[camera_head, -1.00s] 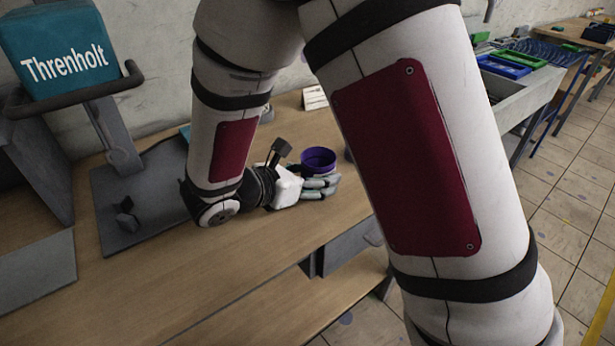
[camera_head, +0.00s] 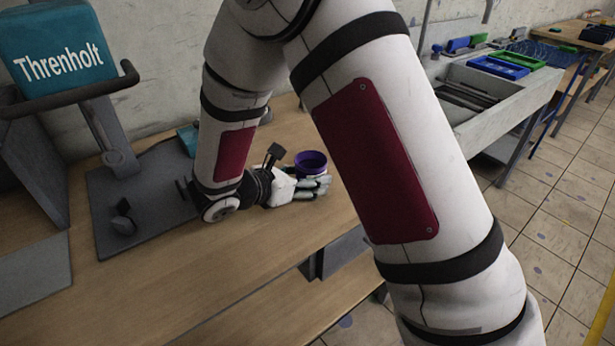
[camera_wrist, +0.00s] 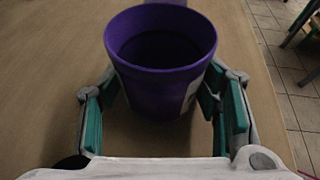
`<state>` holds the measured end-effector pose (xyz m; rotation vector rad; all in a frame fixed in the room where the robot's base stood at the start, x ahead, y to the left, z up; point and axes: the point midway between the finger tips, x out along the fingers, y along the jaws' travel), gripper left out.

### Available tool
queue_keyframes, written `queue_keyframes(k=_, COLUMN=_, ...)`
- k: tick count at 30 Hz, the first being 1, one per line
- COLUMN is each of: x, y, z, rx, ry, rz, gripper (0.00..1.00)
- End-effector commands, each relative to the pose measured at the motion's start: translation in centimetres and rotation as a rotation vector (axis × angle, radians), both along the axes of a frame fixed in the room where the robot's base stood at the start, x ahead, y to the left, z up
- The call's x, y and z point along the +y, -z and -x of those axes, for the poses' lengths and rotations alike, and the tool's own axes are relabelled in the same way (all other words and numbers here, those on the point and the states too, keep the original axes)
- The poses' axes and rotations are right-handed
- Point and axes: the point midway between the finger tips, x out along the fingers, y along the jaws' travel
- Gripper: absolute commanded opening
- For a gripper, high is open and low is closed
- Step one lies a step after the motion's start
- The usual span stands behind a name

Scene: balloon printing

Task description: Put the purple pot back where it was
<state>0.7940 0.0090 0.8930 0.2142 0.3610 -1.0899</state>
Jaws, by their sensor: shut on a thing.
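The purple pot (camera_head: 311,160) stands upright at my gripper (camera_head: 316,186), over the wooden table (camera_head: 225,270) to the right of the grey press. In the wrist view the pot (camera_wrist: 160,92) is empty and sits between the two teal-padded fingers of my gripper (camera_wrist: 160,85), which is shut on it. A pale label shows on the pot's right side. In the head view the fingers cover the pot's lower part, and I cannot tell whether its base touches the table.
A grey press (camera_head: 140,225) with a teal "Threnholt" box (camera_head: 60,50) stands at the left. A sink-like grey trough (camera_head: 525,95) with blue and green trays is at the back right. The table front is clear. My upper arm hides part of the table's right side.

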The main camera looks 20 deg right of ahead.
Motion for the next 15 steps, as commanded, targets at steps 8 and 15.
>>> queue_keyframes(k=8, x=-0.02, y=0.25, z=0.01, rx=0.000, ry=0.001, rz=0.000, gripper=0.78)
queue_keyframes(k=15, x=-0.02, y=0.19, z=0.02, rx=0.000, ry=0.001, rz=0.000, gripper=0.78)
